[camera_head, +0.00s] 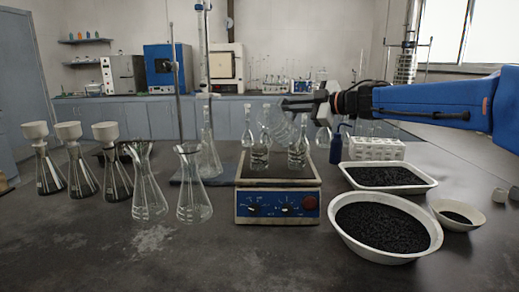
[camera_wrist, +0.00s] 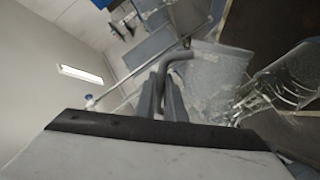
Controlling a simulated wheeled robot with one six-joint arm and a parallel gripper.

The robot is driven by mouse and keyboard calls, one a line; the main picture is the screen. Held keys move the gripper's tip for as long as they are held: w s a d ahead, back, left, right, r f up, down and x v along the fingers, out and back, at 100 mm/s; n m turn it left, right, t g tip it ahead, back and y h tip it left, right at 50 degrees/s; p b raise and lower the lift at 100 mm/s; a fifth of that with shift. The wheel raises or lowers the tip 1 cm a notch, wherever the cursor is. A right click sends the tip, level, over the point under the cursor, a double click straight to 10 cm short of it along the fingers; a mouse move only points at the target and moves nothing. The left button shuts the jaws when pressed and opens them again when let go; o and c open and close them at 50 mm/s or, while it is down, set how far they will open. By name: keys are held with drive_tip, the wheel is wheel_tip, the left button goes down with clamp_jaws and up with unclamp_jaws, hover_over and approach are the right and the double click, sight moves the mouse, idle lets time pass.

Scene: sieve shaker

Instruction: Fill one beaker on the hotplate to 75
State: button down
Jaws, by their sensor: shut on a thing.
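The hotplate (camera_head: 278,208) stands mid-table, with a white body, a blue front panel, knobs and a red button. Two clear glass vessels, one at left (camera_head: 260,157) and one at right (camera_head: 298,156), stand on its top; they look to hold some clear liquid. My gripper (camera_head: 288,103) is above the hotplate, shut on a clear glass beaker (camera_head: 279,124) that is tilted over the vessels. The held beaker (camera_wrist: 218,72) also shows in the wrist view, with a grey bent piece like a handle between the fingers (camera_wrist: 166,95). Fill marks are too small to read.
Two empty conical flasks (camera_head: 194,190) stand left of the hotplate, with several funnel-topped flasks (camera_head: 115,165) farther left. A retort stand (camera_head: 178,100) rises behind. A black-filled bowl (camera_head: 340,245), a tray (camera_head: 432,184) and a white rack (camera_head: 373,150) stand right.

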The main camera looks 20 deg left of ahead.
drive_tip(key=shift+s+a+n+p, duration=0.15)
drive_tip(key=shift+s+n+p, duration=0.15)
drive_tip(key=shift+n+p, duration=0.35)
idle(1.4)
drive_tip(key=shift+s+a+r+n+p, duration=0.25)
drive_tip(key=shift+r+p, duration=0.2)
drive_tip(key=shift+p, duration=0.45)
idle(3.0)
drive_tip(key=w+m, duration=0.1)
drive_tip(key=w+d+f+m, duration=0.1)
drive_tip(key=shift+d+m, duration=0.1)
drive_tip(key=shift+m, duration=0.2)
drive_tip(key=shift+w+d+f+m+b, duration=0.2)
drive_tip(key=shift+m+b, duration=0.15)
drive_tip(key=shift+m, duration=0.25)
drive_tip(key=shift+w+d+f+m+g+y+b, duration=0.1)
drive_tip(key=shift+w+d+f+m+y+b, duration=0.35)
drive_tip(key=shift+w+f+m, duration=0.6)
drive_tip(key=shift+w+d+f+m+g+y+b, duration=0.15)
drive_tip(key=shift+w+d+f+m+b, duration=0.35)
drive_tip(key=shift+f+m, duration=0.95)
drive_tip(key=shift+w+d+f+m+g+y+b, duration=0.1)
drive_tip(key=shift+w+d+f+m+y+b, duration=0.5)
drive_tip(key=shift+f, duration=1.05)
drive_tip(key=shift+w+a+m, duration=0.2)
drive_tip(key=shift+w+m, duration=0.1)
